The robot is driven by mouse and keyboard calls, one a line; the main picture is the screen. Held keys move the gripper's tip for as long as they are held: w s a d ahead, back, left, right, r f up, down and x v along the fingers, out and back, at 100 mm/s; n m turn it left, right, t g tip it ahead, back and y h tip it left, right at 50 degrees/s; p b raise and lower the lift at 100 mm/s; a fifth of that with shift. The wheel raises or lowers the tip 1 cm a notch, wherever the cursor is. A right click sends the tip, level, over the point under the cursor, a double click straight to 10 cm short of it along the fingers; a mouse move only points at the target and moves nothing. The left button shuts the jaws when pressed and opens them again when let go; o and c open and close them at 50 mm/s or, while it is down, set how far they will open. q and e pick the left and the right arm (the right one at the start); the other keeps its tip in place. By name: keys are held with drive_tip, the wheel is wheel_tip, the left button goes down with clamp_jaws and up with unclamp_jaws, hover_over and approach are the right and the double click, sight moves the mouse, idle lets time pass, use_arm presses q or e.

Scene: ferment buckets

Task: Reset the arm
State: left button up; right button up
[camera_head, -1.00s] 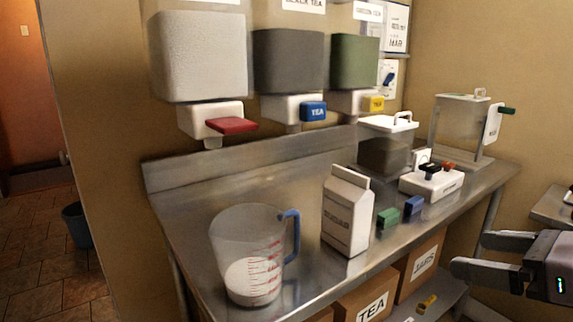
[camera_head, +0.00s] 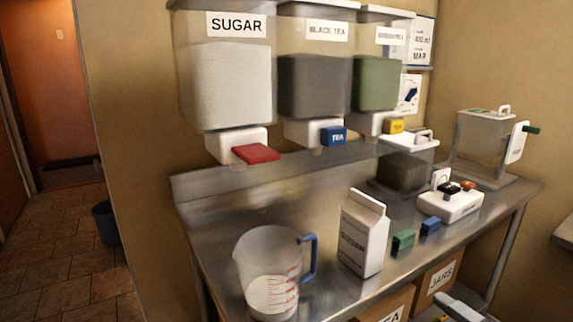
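Only a small grey piece of my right gripper (camera_head: 462,309) shows at the bottom edge, in front of the boxes under the table. The rest of it is out of frame, so its opening cannot be judged. It touches nothing that I can see. My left gripper is not in the picture. A clear measuring jug (camera_head: 270,275) with a blue handle stands on the steel table (camera_head: 210,235) and holds some white contents.
A sugar carton (camera_head: 361,235), green block (camera_head: 403,242) and blue block (camera_head: 430,226) stand right of the jug. Behind are a lidded dark container (camera_head: 405,165) and a white device (camera_head: 450,205). Wall dispensers (camera_head: 235,85) hang above. Boxes (camera_head: 437,278) sit below the table.

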drive_tip(key=s+a+f+m+g+h+p, duration=0.2)
drive_tip(key=s+f+m+h, duration=0.1)
drive_tip(key=s+f+m, duration=0.4)
drive_tip(key=s+a+f+m+g+h+p, duration=0.2)
drive_tip(key=s+f+m, duration=0.5)
drive_tip(key=f+m, duration=0.5)
drive_tip(key=shift+s+a+f+m+g+h, duration=0.2)
drive_tip(key=shift+a+f+m+g+h, duration=0.1)
drive_tip(key=shift+f+g+h, duration=0.3)
